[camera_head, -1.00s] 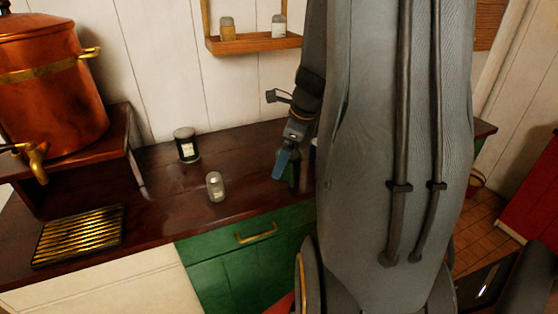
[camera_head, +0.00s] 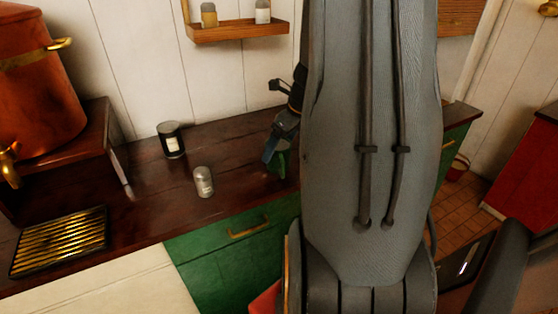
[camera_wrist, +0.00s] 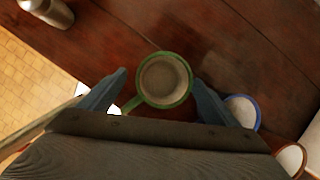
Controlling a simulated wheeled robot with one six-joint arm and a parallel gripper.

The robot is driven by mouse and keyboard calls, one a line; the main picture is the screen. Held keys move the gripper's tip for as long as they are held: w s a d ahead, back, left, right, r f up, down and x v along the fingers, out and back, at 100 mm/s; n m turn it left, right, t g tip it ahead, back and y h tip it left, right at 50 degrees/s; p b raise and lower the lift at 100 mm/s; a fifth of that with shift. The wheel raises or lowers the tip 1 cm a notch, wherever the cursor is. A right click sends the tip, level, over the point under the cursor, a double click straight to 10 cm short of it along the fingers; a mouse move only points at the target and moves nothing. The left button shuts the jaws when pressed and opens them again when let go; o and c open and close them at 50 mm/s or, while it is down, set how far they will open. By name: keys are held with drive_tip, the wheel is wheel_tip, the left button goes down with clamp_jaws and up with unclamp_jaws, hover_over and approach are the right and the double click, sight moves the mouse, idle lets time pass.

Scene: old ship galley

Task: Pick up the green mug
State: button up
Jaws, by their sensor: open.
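The green mug (camera_wrist: 165,57) stands upright on the dark wood counter in the wrist view, seen from above with its pale inside showing. Its handle points down and to the left. My gripper (camera_wrist: 162,92) is open, with one blue finger on each side of the mug's lower part. I cannot tell whether either finger touches it. In the head view a small part of the green mug (camera_head: 281,161) shows beneath my gripper (camera_head: 271,152); my arm hides the area to its right.
A blue-rimmed mug (camera_wrist: 242,110) stands close by the right finger, with another mug (camera_wrist: 291,159) beyond it. A grey shaker (camera_head: 204,182) and a dark labelled jar (camera_head: 171,140) stand left on the counter. A copper urn (camera_head: 38,85) and brass grate (camera_head: 59,242) are farther left.

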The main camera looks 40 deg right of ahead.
sight(277, 155)
drive_tip(key=x, duration=0.4)
drive_tip(key=shift+s+d+f, duration=0.1)
drive_tip(key=shift+s+d, duration=0.05)
drive_tip(key=shift+d, duration=0.15)
drive_tip(key=shift+w+f, duration=0.25)
drive_tip(key=shift+f, duration=0.3)
drive_tip(key=c, duration=1.3)
drive_tip(key=shift+r, duration=0.1)
